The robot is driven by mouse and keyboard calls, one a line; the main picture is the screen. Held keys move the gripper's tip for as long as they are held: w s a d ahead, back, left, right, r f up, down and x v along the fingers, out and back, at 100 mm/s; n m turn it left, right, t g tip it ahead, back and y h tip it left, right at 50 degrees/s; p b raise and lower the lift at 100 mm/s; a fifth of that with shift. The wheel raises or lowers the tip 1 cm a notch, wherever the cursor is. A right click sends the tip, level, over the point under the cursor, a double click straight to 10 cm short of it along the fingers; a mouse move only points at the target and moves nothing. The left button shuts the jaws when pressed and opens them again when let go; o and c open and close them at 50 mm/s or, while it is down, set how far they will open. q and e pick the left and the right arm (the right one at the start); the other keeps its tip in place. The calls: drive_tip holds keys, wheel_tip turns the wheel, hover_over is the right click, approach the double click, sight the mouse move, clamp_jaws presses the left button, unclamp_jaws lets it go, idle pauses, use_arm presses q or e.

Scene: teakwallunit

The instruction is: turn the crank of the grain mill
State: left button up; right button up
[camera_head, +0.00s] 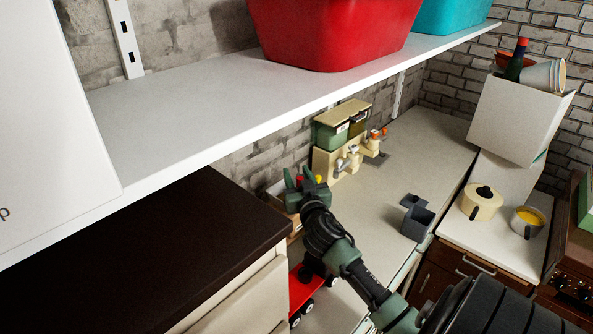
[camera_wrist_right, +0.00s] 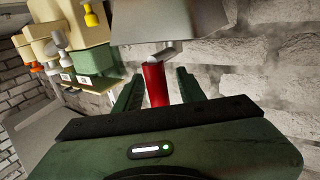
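A red upright handle (camera_wrist_right: 155,84) stands between the fingers of my right gripper (camera_wrist_right: 158,88) in the right wrist view. A grey metal piece (camera_wrist_right: 150,52) and a pale grey body (camera_wrist_right: 150,22) are just above it; these look like the crank and the mill. The fingers are apart, with a gap showing on each side of the handle. In the head view my right gripper (camera_head: 306,181) is by the back wall, at the left end of the counter. A small red bit shows at its fingers. The mill cannot be made out there. My left gripper is not in view.
A beige and green unit with small taps (camera_head: 340,140) stands near the gripper on the counter (camera_head: 390,205). A white shelf (camera_head: 240,105) with a red tub (camera_head: 330,30) overhangs. A dark-topped cabinet (camera_head: 170,250) is at left. A grey open box (camera_head: 417,220) stands on the counter.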

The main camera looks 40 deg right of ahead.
drive_tip(key=shift+w+d, duration=0.1)
clamp_jaws()
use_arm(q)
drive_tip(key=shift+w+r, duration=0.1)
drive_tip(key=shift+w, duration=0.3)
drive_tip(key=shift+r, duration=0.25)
use_arm(e)
drive_tip(key=shift+d+r+n+t+y, duration=0.1)
drive_tip(key=shift+n+t+y, duration=0.25)
drive_tip(key=shift+y, duration=0.25)
